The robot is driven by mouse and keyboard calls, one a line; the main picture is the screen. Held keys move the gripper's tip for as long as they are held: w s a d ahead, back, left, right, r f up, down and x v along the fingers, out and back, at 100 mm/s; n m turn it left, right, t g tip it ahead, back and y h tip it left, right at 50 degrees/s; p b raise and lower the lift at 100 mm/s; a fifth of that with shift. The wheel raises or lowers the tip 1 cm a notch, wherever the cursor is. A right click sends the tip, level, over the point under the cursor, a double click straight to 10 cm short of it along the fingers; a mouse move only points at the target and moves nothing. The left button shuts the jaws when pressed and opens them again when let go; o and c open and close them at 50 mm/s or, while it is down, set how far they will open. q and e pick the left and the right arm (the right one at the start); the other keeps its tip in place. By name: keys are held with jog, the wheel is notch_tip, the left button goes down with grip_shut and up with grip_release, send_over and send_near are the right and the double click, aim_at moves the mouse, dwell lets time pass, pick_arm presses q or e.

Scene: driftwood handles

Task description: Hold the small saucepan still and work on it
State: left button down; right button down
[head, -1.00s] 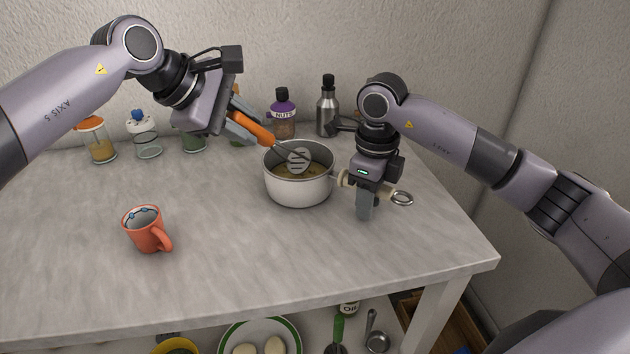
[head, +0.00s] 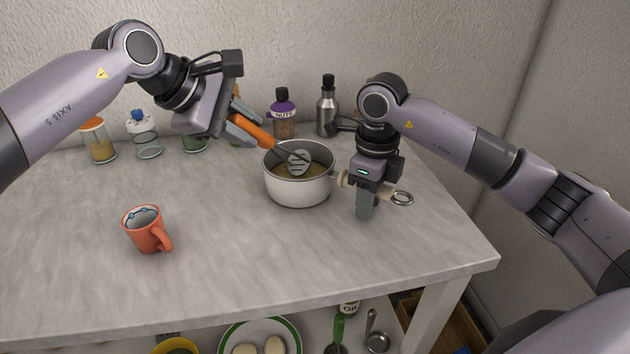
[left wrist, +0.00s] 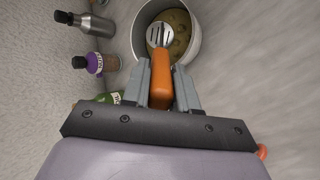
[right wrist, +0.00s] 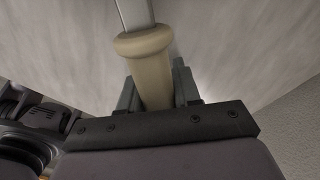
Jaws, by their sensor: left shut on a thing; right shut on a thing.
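The small saucepan (head: 297,191) is white and stands upright on the table, with brownish food inside. It also shows in the left wrist view (left wrist: 193,50). My left gripper (head: 240,131) is shut on the orange handle of a slotted turner (head: 262,136). The turner's metal slotted head (left wrist: 159,35) is inside the pan, over the food; whether it touches is hard to tell. My right gripper (head: 366,198) is shut on the saucepan's pale wooden handle (right wrist: 150,65), to the right of the pan. The handle's ring end (head: 402,198) sticks out past the fingers.
An orange mug (head: 146,230) stands at the front left of the table (head: 230,270). A plate (head: 260,335) and utensils sit below the table. The front middle is clear.

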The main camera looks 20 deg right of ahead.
pick_arm(q)
jog(key=shift+r, duration=0.5)
jog(key=shift+f, duration=0.1)
jog(key=shift+f, duration=1.4)
jog(key=v, duration=1)
dwell(0.3)
